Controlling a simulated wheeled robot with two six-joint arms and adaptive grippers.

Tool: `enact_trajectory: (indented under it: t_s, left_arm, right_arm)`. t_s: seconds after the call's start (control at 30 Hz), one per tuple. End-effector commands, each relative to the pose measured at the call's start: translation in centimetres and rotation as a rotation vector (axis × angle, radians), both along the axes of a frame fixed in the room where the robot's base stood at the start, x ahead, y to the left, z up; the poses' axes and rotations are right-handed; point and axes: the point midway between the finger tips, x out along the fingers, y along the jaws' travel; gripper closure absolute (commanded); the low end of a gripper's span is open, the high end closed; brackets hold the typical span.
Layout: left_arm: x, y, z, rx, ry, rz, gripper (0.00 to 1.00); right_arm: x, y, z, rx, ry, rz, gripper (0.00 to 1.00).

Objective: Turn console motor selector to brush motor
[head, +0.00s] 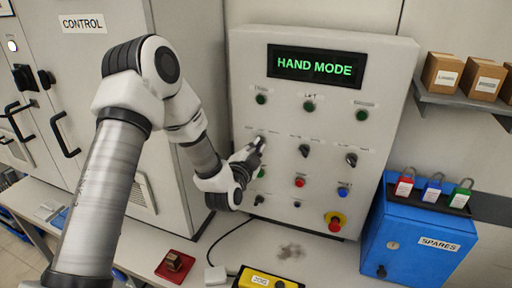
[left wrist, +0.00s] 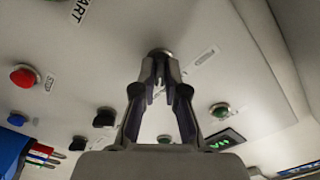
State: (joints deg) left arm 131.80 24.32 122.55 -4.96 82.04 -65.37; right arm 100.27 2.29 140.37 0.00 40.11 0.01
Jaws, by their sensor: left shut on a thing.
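The grey console (head: 390,110) stands on the bench with a lit display (head: 316,66) reading "HAND MODE". A row of three selectors crosses its middle; the centre selector (head: 304,151) and right selector (head: 351,159) are dark knobs. My left gripper (head: 258,146) is at the left selector, mostly hiding it in the head view. In the left wrist view my left gripper (left wrist: 161,72) is shut on this left selector (left wrist: 160,52), whose round base shows beyond the fingertips. Its label is too small to read, and its pointing direction is hidden. My right gripper is not in view.
Below the selectors are a red button (head: 299,183), a blue button (head: 344,191) and a red emergency stop (head: 335,222). A blue spares box (head: 415,235) with padlocks stands right. A yellow pendant (head: 262,280) and a red block (head: 174,264) lie in front.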

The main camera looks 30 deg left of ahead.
Motion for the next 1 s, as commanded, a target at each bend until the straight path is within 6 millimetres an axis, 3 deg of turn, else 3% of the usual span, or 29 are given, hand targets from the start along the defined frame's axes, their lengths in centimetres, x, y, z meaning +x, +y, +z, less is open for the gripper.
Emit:
enact_trajectory:
  t_s: [0.07, 0.1, 0.13, 0.47, 0.8, 1.0]
  left_arm:
    - [0.0, 0.0, -0.1, 0.000, 0.001, -0.001, 1.00]
    - [0.0, 0.0, -0.1, 0.000, 0.001, -0.001, 0.75]
    - [0.0, 0.0, -0.1, 0.000, 0.001, -0.001, 0.64]
    - [-0.2, -0.1, -0.1, -0.001, 0.002, -0.001, 0.64]
    - [-5.9, -1.4, -0.1, -0.003, 0.004, 0.000, 0.64]
    - [-7.3, -1.8, 0.0, -0.001, 0.001, -0.001, 0.64]
  right_arm:
    - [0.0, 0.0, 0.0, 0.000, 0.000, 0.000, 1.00]
    - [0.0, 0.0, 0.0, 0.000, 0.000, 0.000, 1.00]
    - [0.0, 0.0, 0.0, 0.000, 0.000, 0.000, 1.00]
    - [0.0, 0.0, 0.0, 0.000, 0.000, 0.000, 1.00]
    - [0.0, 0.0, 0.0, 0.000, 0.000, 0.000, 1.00]
    - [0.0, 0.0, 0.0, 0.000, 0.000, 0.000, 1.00]
